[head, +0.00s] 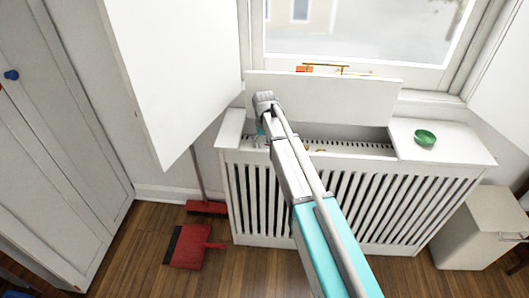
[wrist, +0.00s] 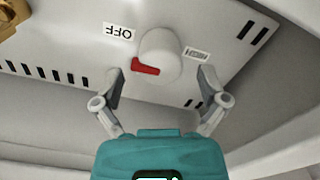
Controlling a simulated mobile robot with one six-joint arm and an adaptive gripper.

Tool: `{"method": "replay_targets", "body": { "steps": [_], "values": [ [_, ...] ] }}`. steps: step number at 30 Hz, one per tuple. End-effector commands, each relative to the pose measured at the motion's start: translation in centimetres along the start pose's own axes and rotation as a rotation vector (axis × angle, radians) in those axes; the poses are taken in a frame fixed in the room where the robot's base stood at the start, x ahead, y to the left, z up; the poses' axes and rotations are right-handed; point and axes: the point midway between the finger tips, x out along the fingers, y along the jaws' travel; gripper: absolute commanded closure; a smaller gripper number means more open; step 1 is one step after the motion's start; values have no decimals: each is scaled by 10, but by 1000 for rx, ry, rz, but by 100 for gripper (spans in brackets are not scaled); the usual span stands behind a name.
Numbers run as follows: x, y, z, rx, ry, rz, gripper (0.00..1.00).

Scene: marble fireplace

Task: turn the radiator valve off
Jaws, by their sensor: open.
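In the wrist view the radiator valve is a round white knob (wrist: 161,52) with a red pointer (wrist: 145,67) at its lower left side. An upside-down OFF label (wrist: 119,31) is to its upper left and a HIGH label (wrist: 196,53) is to its right. The pointer lies below the OFF label, not on it. My gripper (wrist: 162,72) is open, its two fingers on either side of the knob's lower part, with no clear contact. In the head view my arm reaches into the open top of the radiator cover (head: 335,200), hiding the valve and most of the gripper.
The cover's lid (head: 325,97) stands raised against the window. A green bowl (head: 424,138) sits on the right top panel. A white panel (head: 165,60) hangs at the left. A red dustpan (head: 186,246) and a broom (head: 206,207) are on the floor; a white bin (head: 475,232) stands at right.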

Motion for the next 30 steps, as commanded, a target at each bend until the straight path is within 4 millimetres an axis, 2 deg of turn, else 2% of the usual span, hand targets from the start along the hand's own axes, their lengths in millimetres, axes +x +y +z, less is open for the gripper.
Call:
{"method": "replay_targets", "body": {
  "steps": [1, 9, 25, 30],
  "values": [
    [8, 0, 0, 0, 0, 0, 7],
    [23, 0, 0, 0, 0, 0, 7],
    [26, 0, 0, 0, 0, 0, 7],
    [26, 0, 0, 0, 0, 0, 39]
  ]
}}
